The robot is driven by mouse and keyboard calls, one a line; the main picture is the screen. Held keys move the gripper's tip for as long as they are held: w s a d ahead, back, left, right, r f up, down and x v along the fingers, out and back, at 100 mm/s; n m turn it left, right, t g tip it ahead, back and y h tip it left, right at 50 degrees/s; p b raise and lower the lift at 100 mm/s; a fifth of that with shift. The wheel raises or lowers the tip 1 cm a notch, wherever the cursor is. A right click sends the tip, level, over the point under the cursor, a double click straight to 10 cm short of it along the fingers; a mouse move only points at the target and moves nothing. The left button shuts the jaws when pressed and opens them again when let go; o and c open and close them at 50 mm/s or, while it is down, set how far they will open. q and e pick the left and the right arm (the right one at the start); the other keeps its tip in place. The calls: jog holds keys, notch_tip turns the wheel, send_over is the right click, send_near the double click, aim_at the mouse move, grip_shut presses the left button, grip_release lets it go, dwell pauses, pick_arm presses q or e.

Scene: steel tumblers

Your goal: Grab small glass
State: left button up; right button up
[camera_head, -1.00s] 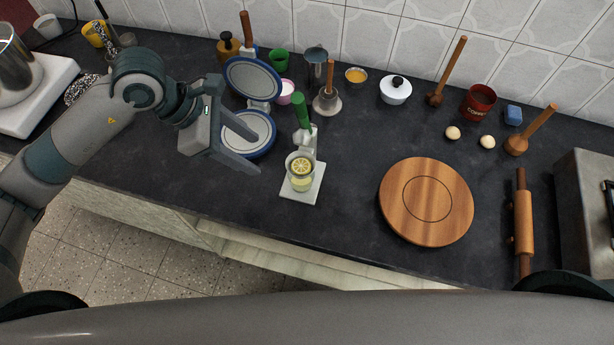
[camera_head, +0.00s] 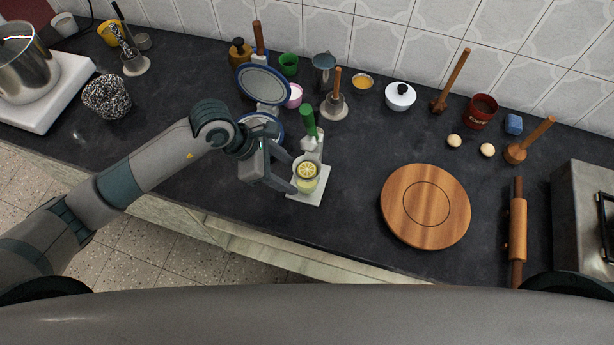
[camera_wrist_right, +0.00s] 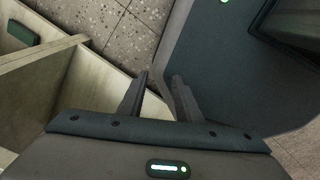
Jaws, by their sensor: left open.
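The small glass (camera_head: 307,177), clear with a lemon slice and pale yellow drink, stands upright on the white base (camera_head: 305,197) of a green-handled press (camera_head: 309,124). My left gripper (camera_head: 295,174) is open beside the glass, coming from the left. Its fingers reach the glass's left side; whether they touch it or straddle it, I cannot tell. My right gripper (camera_wrist_right: 160,77) shows in the right wrist view, fingers apart with nothing between them, above the floor and a cabinet edge.
A blue-rimmed round press (camera_head: 262,86) stands open behind the left gripper. A round wooden board (camera_head: 426,206) lies to the right, with a rolling pin (camera_head: 518,225) beyond it. The counter between the glass and the board is clear.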

pick_arm(q)
jog(key=shift+d+f, duration=0.25)
jog(key=shift+f, duration=0.2)
jog(key=shift+d+f+p, duration=0.2)
jog(key=shift+d+p, duration=0.1)
jog(key=shift+p, duration=0.2)
jog(key=p+x, duration=0.1)
jog(key=x, duration=0.1)
jog(key=p+x, duration=0.1)
jog(key=shift+w+d+f, duration=0.15)
jog(key=shift+w+d, duration=0.05)
jog(key=shift+d, duration=0.25)
jog(key=shift+d+f, duration=0.15)
jog(key=shift+f, duration=0.25)
pick_arm(e)
notch_tip(320, 180, up, 4)
jog(key=shift+a+f, duration=0.1)
jog(key=shift+f, duration=0.05)
jog(key=shift+a, duration=0.1)
pick_arm(q)
jog(key=c, duration=0.8)
pick_arm(e)
jog(key=shift+a, duration=0.3)
